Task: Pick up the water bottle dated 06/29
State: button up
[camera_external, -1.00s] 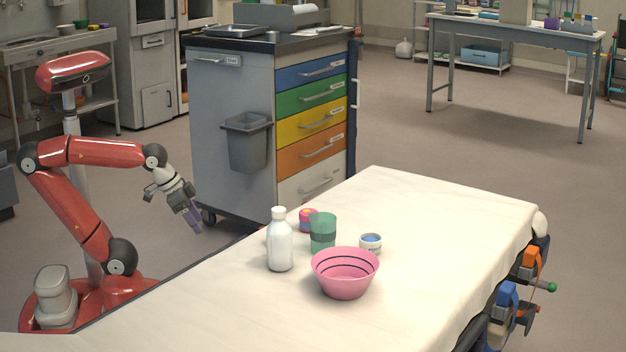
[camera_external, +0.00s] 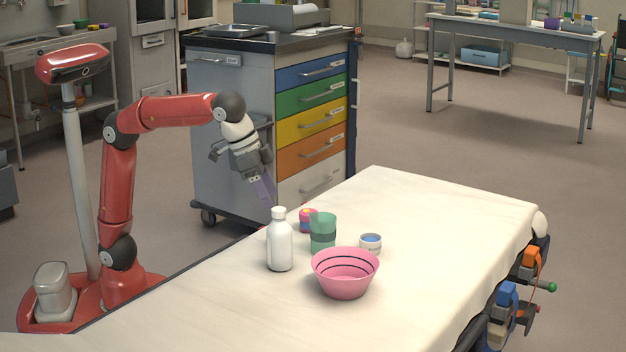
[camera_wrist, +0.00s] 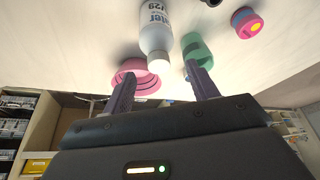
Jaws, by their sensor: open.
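The water bottle (camera_external: 280,247) is white with a white cap and stands upright on the pale stretcher top (camera_external: 430,215). In the wrist view the bottle (camera_wrist: 156,28) carries blue lettering; I can read "ater" and "/29", with the rest of the label out of sight. My gripper (camera_external: 268,192) is tilted downward above and behind the bottle, apart from it. Its two purple fingers are spread and empty; in the wrist view my gripper (camera_wrist: 160,74) shows with the bottle's cap between and beyond the fingertips.
Close to the bottle's right are a green cup (camera_external: 323,233), a pink bowl (camera_external: 345,275), a small white-and-blue jar (camera_external: 370,244) and a pink-and-purple round item (camera_external: 307,219). A drawer cart (camera_external: 230,180) stands behind. The stretcher's right side is clear.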

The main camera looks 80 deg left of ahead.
aim_at(278, 209)
jog(key=x, duration=0.5)
jog(key=shift+w+d+f, duration=0.2)
jog(key=shift+w+d, duration=0.05)
jog(key=shift+w, duration=0.15)
grip_shut()
